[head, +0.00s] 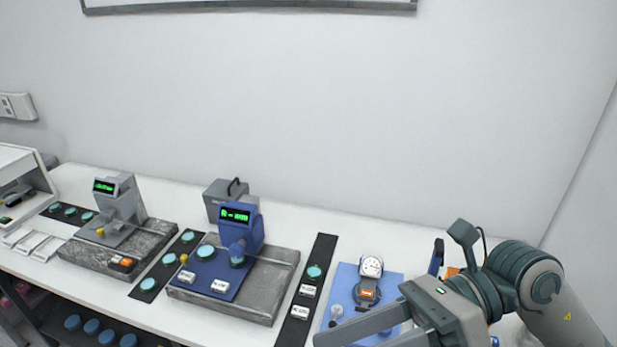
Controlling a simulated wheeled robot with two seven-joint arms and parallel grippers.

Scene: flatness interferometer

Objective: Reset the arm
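My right arm comes in from the right edge, and its grey gripper (372,335) is at the bottom right, over the front part of a blue mat (345,283). Its two fingers are spread with a gap between them, and I see nothing held. My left arm and gripper are not in view.
A dial gauge (371,266) stands on the blue mat near my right gripper. A blue instrument (240,235) on a grey plate and a grey instrument (120,200) stand further left. Black strips (318,262) with round teal pieces lie between. A wall closes the back.

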